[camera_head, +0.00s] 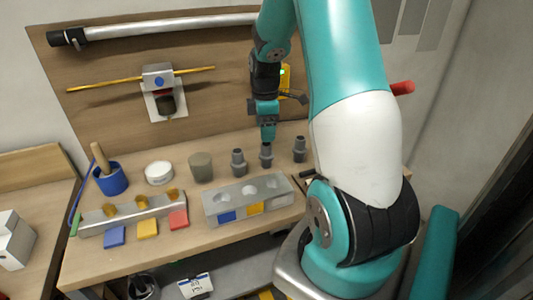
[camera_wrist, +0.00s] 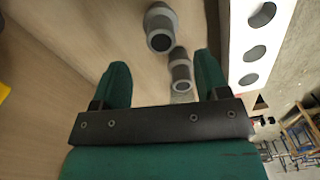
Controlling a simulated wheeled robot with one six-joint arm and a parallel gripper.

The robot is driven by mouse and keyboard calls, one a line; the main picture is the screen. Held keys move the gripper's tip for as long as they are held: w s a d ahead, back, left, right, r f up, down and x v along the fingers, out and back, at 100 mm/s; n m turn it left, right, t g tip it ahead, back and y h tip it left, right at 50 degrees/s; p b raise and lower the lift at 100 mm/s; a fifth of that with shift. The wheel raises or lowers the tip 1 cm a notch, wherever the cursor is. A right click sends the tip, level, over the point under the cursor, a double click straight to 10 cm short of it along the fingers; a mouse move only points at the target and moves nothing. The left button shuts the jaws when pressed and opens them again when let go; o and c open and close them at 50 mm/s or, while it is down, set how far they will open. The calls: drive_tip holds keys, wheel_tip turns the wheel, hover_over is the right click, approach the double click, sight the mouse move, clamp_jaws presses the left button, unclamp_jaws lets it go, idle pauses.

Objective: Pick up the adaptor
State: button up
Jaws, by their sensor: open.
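Three grey stepped adaptors stand upright in a row on the wooden bench: a left one (camera_head: 238,163), a middle one (camera_head: 266,155) and a right one (camera_head: 299,150). My gripper (camera_head: 268,138) points down at the middle adaptor, its tip at or just above its top. In the wrist view my gripper (camera_wrist: 162,62) has its two green fingers apart. I cannot tell whether the fingers touch the adaptor. Nothing is held.
A grey block with round holes (camera_head: 215,205) stands in front of the adaptors; its holed face shows at right in the wrist view (camera_wrist: 235,45). A grey-green cup (camera_head: 201,167), a white round pot (camera_head: 158,173) and a blue mug (camera_head: 112,180) stand left. The wooden backboard (camera_head: 110,110) rises behind.

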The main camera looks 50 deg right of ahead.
sight(266, 148)
drive_tip(key=shift+s+f+p, duration=0.1)
drive_tip(key=shift+f+p, duration=0.7)
drive_tip(key=shift+f, duration=2.6)
drive_tip(key=c, duration=1.1)
